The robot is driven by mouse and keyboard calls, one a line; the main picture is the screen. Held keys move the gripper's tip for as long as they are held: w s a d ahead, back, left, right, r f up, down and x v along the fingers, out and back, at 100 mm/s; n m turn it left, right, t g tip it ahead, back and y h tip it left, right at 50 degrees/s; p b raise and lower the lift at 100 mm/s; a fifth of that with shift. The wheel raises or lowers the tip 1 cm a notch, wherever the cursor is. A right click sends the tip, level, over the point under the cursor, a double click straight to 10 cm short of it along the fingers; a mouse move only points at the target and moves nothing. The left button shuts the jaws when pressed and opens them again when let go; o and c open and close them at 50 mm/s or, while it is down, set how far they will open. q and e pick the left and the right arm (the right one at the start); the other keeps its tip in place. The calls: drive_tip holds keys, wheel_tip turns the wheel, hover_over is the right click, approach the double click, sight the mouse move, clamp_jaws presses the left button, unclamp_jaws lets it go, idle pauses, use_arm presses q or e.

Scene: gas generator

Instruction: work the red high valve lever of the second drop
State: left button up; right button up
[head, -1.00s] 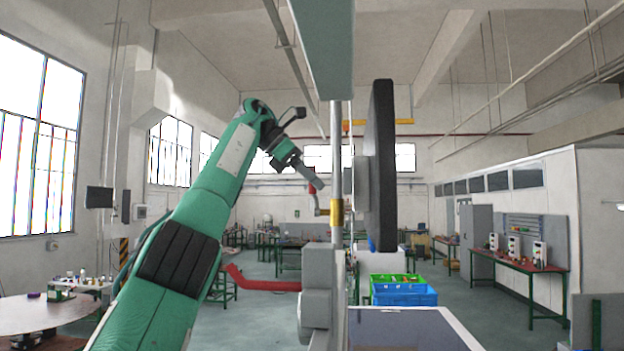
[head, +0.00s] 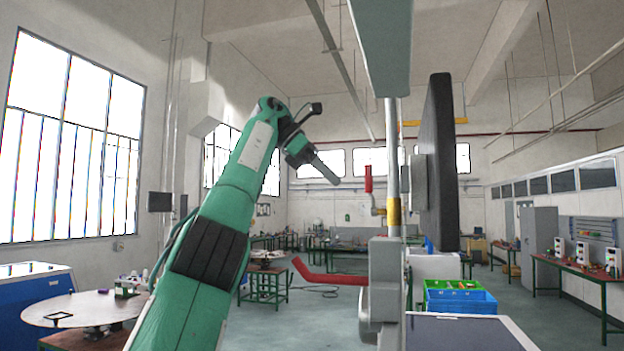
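The red valve lever (head: 368,180) stands upright on a brass valve (head: 379,211), just left of a grey vertical pipe (head: 391,150) with a yellow band (head: 393,212). My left gripper (head: 333,177) is in the head view, left of the lever, with its fingers pointing down and right. A clear gap shows between its tips and the lever in the picture. The fingers show edge-on, so I cannot tell whether they are open or shut. Nothing shows in them. My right gripper is out of view.
A large dark panel (head: 440,165) stands right of the pipe. A grey box (head: 385,265) sits below the valve, with a red bent bar (head: 325,277) reaching left. Green and blue crates (head: 460,300) are lower right. Air left of the lever is free.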

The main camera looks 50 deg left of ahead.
use_arm(q)
drive_tip(key=s+a, duration=0.2)
drive_tip(key=shift+s+r, duration=0.1)
drive_tip(key=shift+s, duration=0.25)
drive_tip(key=shift+s+a, duration=0.1)
drive_tip(key=shift+a, duration=0.05)
drive_tip(key=shift+s+a, duration=0.15)
drive_tip(key=shift+a, duration=0.1)
drive_tip(key=shift+c, duration=0.2)
